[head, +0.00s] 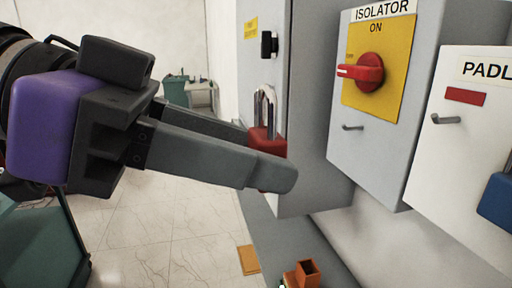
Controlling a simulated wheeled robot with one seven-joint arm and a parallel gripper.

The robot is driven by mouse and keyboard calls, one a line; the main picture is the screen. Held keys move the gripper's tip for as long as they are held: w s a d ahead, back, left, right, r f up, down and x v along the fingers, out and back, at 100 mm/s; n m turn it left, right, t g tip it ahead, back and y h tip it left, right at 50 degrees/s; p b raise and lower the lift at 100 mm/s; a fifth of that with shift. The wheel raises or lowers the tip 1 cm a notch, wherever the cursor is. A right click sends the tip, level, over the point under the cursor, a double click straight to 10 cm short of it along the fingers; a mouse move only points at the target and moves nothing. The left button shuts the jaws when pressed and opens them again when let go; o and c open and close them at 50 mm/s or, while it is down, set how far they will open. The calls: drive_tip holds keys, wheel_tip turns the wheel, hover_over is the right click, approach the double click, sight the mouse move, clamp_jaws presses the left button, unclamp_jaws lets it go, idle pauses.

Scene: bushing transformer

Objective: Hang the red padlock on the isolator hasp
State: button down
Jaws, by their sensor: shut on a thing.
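My gripper (272,167) reaches in from the left and is shut on the red padlock (267,142). The padlock is upright, with its silver shackle pointing up; the near finger hides much of its lower body. The isolator box (345,165) is grey with a yellow plate and a red rotary handle (366,73) under the word ON. The isolator hasp (352,128) is a small metal peg below the yellow plate. The padlock is to the left of the hasp and apart from it.
A white padlock board (445,190) at the right has a metal peg (446,119) and a blue padlock (497,198). A grey cabinet (305,120) stands behind the red padlock. An orange-brown part (306,272) is at the bottom. Tiled floor (170,235) is open at the lower left.

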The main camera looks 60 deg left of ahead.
drive_tip(key=s+a+p, duration=0.1)
drive_tip(key=s+a, duration=0.1)
drive_tip(key=s, duration=0.4)
idle(0.9)
drive_tip(key=shift+a, duration=0.1)
idle(1.0)
